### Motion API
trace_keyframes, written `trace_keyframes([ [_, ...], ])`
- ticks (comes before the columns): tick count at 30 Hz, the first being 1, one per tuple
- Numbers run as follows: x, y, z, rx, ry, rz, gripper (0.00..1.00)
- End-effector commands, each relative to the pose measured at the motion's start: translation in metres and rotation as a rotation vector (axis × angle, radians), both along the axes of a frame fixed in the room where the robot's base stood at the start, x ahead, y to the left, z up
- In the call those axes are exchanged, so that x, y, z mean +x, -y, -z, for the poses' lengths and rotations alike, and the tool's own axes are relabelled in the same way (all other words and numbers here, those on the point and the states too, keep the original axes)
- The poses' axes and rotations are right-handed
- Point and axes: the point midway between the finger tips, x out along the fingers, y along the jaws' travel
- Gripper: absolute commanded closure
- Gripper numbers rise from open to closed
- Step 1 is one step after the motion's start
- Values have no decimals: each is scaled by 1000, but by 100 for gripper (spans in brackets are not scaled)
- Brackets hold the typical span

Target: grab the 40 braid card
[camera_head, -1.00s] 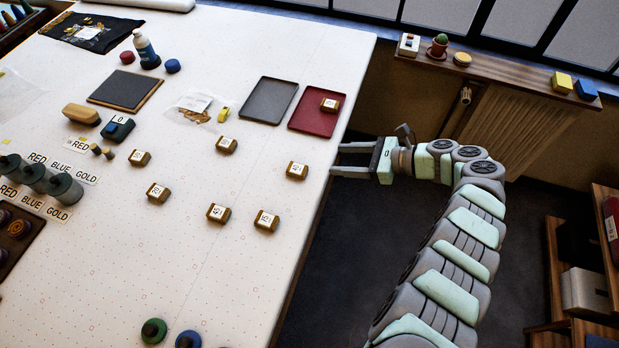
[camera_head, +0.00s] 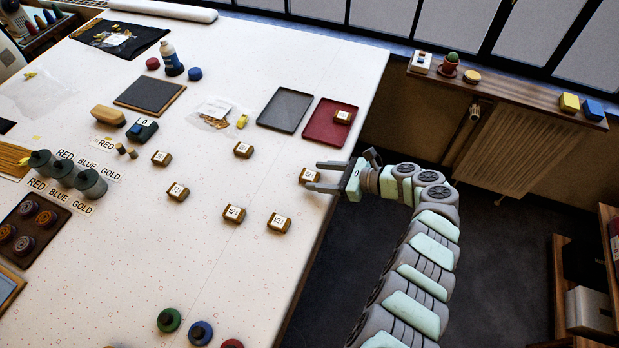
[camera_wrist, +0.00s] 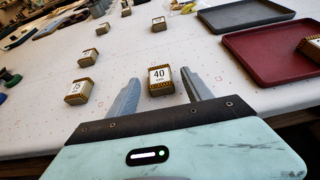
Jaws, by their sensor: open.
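The 40 braid card (camera_wrist: 161,82), a small brown block with a white label reading 40, sits upright on the white table in the wrist view. My gripper (camera_wrist: 160,88) is open, with one finger on each side of the card near the fingertips and a gap showing on both sides. In the head view the same card (camera_head: 308,175) lies at the table's right edge, at the tips of my gripper (camera_head: 314,176). Its label is too small to read there.
Similar labelled blocks stand to the left, such as one (camera_head: 279,223) below and one (camera_head: 243,149) above left. A red tray (camera_head: 322,131) holding another block and a grey tray (camera_head: 284,110) lie beyond. The table surface (camera_head: 255,185) between blocks is clear.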

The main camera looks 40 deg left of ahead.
Motion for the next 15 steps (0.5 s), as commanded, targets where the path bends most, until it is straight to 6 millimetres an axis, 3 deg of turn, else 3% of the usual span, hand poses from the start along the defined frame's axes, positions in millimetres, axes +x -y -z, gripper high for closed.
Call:
trace_keyframes([
  [4, -6, -15, 7, 0, 1, 1, 42],
  [12, -7, -17, 7, 1, 2, 1, 42],
  [15, -7, -17, 7, 0, 1, 1, 50],
])
